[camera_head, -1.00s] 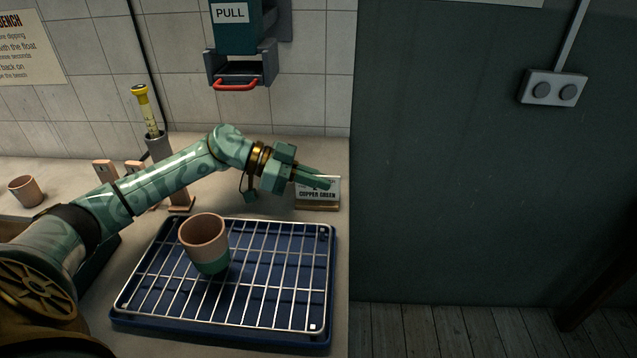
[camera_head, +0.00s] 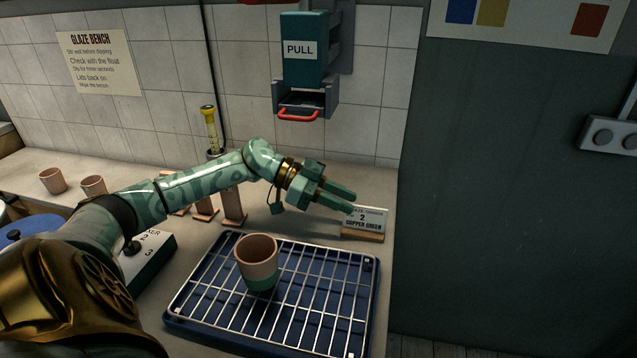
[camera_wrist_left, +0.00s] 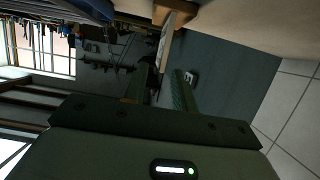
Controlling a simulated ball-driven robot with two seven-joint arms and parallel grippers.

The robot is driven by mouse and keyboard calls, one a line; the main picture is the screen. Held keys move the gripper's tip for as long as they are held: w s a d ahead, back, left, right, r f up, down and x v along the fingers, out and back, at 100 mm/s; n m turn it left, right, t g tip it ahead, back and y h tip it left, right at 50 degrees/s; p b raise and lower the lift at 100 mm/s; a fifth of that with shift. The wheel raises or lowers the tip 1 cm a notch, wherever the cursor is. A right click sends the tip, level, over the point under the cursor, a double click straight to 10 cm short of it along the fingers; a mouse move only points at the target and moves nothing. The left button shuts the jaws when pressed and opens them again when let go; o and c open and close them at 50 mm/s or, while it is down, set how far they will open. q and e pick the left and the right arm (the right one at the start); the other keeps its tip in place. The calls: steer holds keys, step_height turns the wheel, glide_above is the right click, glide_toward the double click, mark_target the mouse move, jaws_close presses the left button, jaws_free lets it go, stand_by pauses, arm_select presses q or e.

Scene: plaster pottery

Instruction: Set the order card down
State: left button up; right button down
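The order card (camera_head: 372,220) is white with "2 COPPER GREEN" printed on it. It stands upright in a small wooden block (camera_head: 362,236) on the bench, behind the right rear of the drying rack. My left gripper (camera_head: 350,202) is open, its two green fingers apart, at the card's upper left edge. In the left wrist view the fingers (camera_wrist_left: 163,80) are spread, with the pale card (camera_wrist_left: 166,42) seen nearly edge-on at the tips. I cannot tell whether a finger touches it. My right gripper is not in view.
A wire rack on a blue tray (camera_head: 180,339) holds a half-green cup (camera_head: 257,262). A teal "PULL" dispenser (camera_head: 305,62) with a red handle hangs above. Clay test tiles (camera_head: 233,207) and a yellow-topped float (camera_head: 209,128) stand left of the gripper. The bench ends at right.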

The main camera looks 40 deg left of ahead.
arm_select(q)
steer(key=p+v, duration=0.2)
steer(key=v, duration=0.5)
steer(key=shift+d, duration=0.15)
